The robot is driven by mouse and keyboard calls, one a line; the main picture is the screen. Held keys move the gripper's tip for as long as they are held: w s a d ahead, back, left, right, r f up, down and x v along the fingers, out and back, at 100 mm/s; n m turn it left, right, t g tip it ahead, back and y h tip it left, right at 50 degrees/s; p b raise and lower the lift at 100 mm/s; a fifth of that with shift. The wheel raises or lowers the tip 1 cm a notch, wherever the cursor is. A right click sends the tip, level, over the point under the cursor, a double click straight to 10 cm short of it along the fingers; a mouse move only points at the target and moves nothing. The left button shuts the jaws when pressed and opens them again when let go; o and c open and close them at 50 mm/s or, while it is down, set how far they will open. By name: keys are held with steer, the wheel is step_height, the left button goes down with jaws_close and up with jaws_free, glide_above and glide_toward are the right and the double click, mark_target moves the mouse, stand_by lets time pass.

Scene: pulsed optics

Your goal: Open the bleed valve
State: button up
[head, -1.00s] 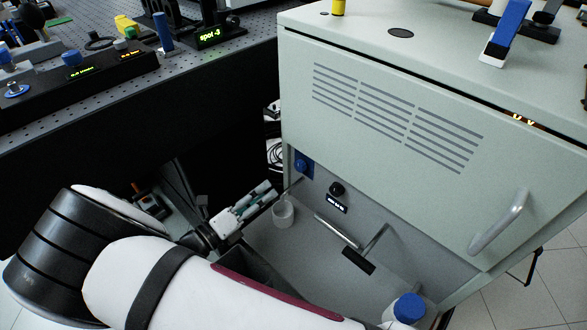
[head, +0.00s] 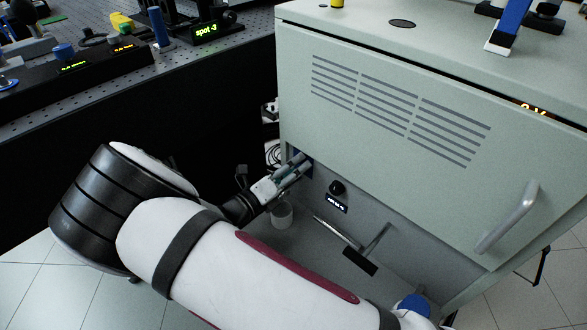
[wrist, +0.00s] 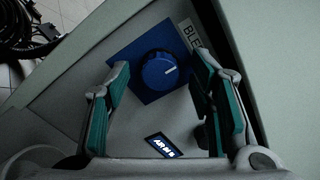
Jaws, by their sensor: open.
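The bleed valve is a round blue knob (wrist: 159,70) on a blue square plate (wrist: 127,47), beside a partly hidden label starting "BLE" (wrist: 190,33). My gripper (wrist: 162,71) is open in the wrist view, with one teal-padded finger on each side of the knob and gaps between pads and knob. In the head view my gripper (head: 298,163) reaches the recess under the cabinet's panel and hides most of the valve. I cannot tell from there how deep the fingers reach.
A black knob (head: 336,187) and a small lit display (head: 337,204) sit right of the valve. The vented cabinet panel (head: 400,120) overhangs the recess. A blue-capped container (head: 413,304) stands at the lower right.

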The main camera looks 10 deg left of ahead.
steer(key=c, duration=1.1)
steer(key=shift+c, duration=0.2)
steer(key=m+p, duration=0.1)
steer(key=m, duration=0.3)
steer(key=shift+m+p, duration=0.3)
steer(key=shift+p, duration=0.05)
steer(key=m+p, duration=0.1)
steer(key=m, duration=0.3)
steer(key=shift+m, duration=0.3)
steer(key=m, duration=0.4)
steer(key=shift+m, duration=0.3)
steer(key=shift+m+p, duration=0.3)
steer(key=shift+m, duration=1.8)
